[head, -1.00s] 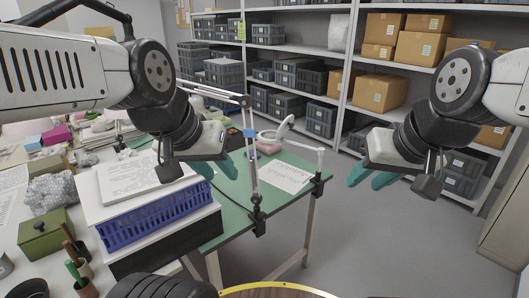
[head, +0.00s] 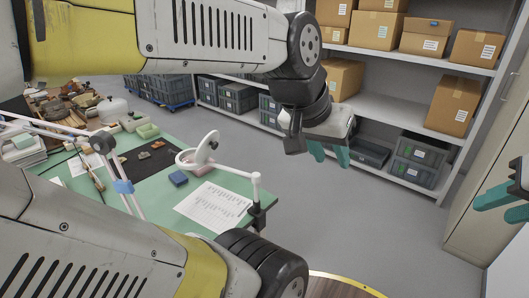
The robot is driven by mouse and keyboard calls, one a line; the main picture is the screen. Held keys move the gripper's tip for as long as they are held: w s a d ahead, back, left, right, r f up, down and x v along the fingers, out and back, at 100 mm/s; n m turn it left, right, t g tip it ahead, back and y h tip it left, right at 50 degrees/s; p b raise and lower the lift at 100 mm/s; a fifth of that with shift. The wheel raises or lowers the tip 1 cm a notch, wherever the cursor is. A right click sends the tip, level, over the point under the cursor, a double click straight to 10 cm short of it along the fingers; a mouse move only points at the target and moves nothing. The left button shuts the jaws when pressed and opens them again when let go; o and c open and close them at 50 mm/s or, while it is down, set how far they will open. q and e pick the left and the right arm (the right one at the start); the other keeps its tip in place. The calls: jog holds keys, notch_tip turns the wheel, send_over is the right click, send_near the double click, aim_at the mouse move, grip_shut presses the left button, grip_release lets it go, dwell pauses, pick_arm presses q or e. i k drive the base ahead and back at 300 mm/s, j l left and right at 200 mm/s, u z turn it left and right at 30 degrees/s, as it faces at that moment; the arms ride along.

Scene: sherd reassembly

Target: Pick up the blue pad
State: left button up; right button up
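The blue pad (head: 178,178) appears as a small dark blue block lying on the green table (head: 160,222), beside a printed white sheet and next to the base of a magnifier lamp. My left gripper (head: 329,155) has teal fingers spread apart with nothing between them. It is over the floor, to the right of the table and well away from the pad. My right gripper (head: 498,200) shows at the right edge, its teal fingers apart and empty, far from the pad. Part of it is cut off by the frame.
The white magnifier lamp (head: 197,152) and its arm stand close around the pad. A printed sheet (head: 214,206) lies in front. A dark mat (head: 140,160) with small brown pieces lies behind. Shelves with boxes (head: 453,105) stand at the back; the grey floor between is clear.

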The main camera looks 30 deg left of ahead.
aim_at(177, 177)
jog(key=i+l+z, duration=0.2)
jog(key=i, duration=1.5)
jog(key=i+j+u, duration=0.15)
jog(key=i+u, duration=0.7)
jog(key=i+l+u, duration=0.15)
jog(key=i+u, duration=0.3)
jog(key=i+j+u, duration=0.25)
jog(key=u, duration=0.2)
jog(key=i+j+u, duration=0.15)
jog(key=u, duration=0.3)
jog(key=i+u, duration=0.65)
jog(key=u, duration=0.3)
jog(key=i+l+u, duration=0.15)
jog(key=i+u, duration=0.15)
jog(key=u, duration=0.15)
jog(key=i+j+u, duration=0.1)
jog(key=i+u, duration=0.15)
jog(key=u, duration=0.15)
jog(key=i+u, duration=0.25)
jog(key=u, duration=0.15)
jog(key=i+l+u, duration=0.1)
jog(key=i+u, duration=0.15)
jog(key=u, duration=0.15)
jog(key=k+j, duration=0.1)
jog(key=j, duration=0.25)
